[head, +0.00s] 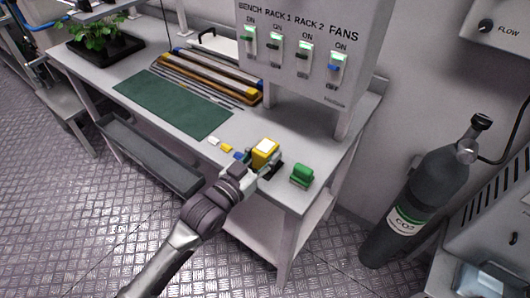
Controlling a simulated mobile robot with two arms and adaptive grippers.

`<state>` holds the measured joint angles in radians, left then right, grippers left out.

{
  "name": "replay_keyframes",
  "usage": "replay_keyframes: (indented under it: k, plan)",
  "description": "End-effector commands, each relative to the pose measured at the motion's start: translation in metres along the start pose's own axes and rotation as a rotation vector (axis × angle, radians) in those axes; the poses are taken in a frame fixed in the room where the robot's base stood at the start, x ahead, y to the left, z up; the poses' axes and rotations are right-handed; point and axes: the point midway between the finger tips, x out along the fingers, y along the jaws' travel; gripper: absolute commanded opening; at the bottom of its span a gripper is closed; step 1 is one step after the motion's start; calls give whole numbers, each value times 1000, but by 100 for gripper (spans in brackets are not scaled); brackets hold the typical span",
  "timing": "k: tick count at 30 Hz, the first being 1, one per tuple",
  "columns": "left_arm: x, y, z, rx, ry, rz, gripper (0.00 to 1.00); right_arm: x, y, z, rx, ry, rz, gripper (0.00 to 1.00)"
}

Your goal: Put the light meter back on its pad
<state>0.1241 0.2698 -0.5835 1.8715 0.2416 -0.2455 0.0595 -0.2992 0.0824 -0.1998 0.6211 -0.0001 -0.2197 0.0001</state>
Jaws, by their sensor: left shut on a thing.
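The light meter (265,149), a yellow block with a pale top face, is near the front right of the bench, in front of the switch panel. My left gripper (262,164) reaches it from the front and is shut on it. A dark flat patch (274,171) shows just under and right of the meter; it may be the pad or a finger, I cannot tell. Whether the meter touches the bench is hidden by the gripper. My right gripper is not in view.
A green block (302,172) stands close to the right of the meter. Small white (213,141), yellow (226,148) and blue pieces lie to the left. The green mat (172,103) is clear. The switch panel (305,45) rises behind, and a CO2 cylinder (425,195) stands right.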

Motion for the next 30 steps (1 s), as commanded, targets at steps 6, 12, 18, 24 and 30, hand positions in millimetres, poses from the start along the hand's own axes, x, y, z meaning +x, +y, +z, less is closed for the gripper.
replay_keyframes:
  k: [6,12,18,24,30]
  plan:
    - [0,0,3,0,1,0,3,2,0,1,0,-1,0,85]
    - [0,0,3,0,0,0,68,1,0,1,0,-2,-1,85]
    - [0,0,3,0,0,0,68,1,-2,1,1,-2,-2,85]
    - [-8,0,1,0,-2,-1,68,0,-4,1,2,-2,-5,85]
    - [-47,0,2,0,-4,-1,68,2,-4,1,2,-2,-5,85]
